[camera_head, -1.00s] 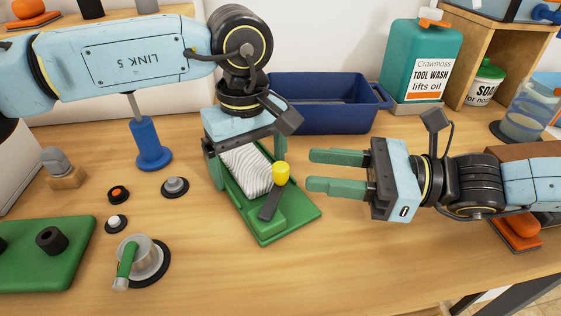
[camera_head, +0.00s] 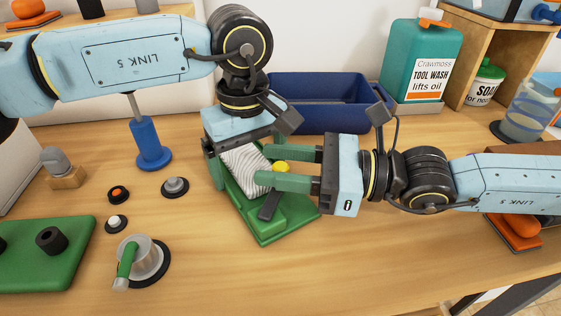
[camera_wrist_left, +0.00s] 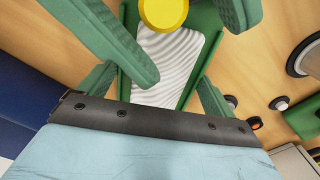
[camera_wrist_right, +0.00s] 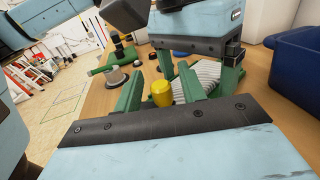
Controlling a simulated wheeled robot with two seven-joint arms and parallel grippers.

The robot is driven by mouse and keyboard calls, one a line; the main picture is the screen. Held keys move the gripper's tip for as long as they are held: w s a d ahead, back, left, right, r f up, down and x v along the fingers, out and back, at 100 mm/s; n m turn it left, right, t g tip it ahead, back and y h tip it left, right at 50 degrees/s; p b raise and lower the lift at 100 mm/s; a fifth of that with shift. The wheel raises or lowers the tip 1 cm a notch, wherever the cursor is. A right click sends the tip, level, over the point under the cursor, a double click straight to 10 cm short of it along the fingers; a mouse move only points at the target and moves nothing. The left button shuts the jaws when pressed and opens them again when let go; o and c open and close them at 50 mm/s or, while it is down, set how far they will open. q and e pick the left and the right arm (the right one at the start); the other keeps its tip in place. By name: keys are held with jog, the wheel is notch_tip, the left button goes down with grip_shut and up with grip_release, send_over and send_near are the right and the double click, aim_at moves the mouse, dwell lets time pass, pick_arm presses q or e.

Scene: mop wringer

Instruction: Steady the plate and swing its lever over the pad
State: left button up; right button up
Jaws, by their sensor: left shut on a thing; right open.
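The green plate (camera_head: 284,224) lies on the bench in the middle of the head view. A white ridged pad (camera_head: 242,163) is on its far part. A dark lever (camera_head: 269,206) with a yellow knob (camera_head: 280,167) is on the plate; the knob also shows in the right wrist view (camera_wrist_right: 162,93). My left gripper (camera_head: 243,175) points down and is shut on the plate across its far part, by the pad. My right gripper (camera_head: 265,168) comes in level from the right. It is open, with its fingers on either side of the knob, which they partly hide in the head view.
A blue bin (camera_head: 330,100) stands behind the plate and a teal wash jug (camera_head: 420,60) at the back right. A blue post (camera_head: 151,146), small knobs and a round valve with a green handle (camera_head: 126,262) are to the left. The front bench is clear.

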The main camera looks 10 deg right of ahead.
jog(key=shift+c, duration=0.3)
grip_shut()
jog(key=shift+a+r+n+g, duration=0.15)
jog(key=shift+a+n+g, duration=0.4)
jog(key=shift+g, duration=0.25)
jog(key=shift+y, duration=0.3)
jog(key=shift+n+g, duration=0.25)
jog(key=shift+g, duration=0.05)
jog(key=shift+w+a+n+g, duration=0.1)
jog(key=shift+w+n+g, duration=0.1)
jog(key=shift+n+g, duration=0.45)
jog(key=shift+a+n+g, duration=0.25)
jog(key=shift+n+g, duration=0.25)
jog(key=shift+g, duration=0.55)
jog(key=shift+a+n+g, duration=0.2)
jog(key=shift+n+g, duration=0.25)
jog(key=shift+g, duration=0.55)
